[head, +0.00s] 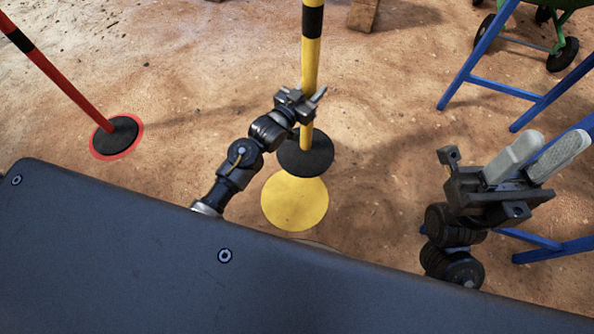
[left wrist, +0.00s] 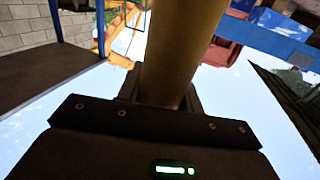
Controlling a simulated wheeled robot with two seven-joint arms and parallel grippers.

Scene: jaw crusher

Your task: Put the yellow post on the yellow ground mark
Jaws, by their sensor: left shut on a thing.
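The yellow post (head: 311,60) has a black band near the top of the head view and a round black base (head: 305,155). The yellow ground mark (head: 294,203) is a flat disc on the sandy ground, just nearer to me than the base, which overlaps or touches its far edge. My left gripper (head: 309,104) is shut on the post, low on its shaft. The post also fills the middle of the left wrist view (left wrist: 172,55). My right gripper (head: 537,158) is open and empty at the right, its two pale fingers apart.
A red post (head: 62,82) with a black base stands on a red mark (head: 97,152) at the left. Blue metal legs (head: 478,55) stand at the right. A green wheelbarrow (head: 562,45) is behind them. My dark body fills the foreground.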

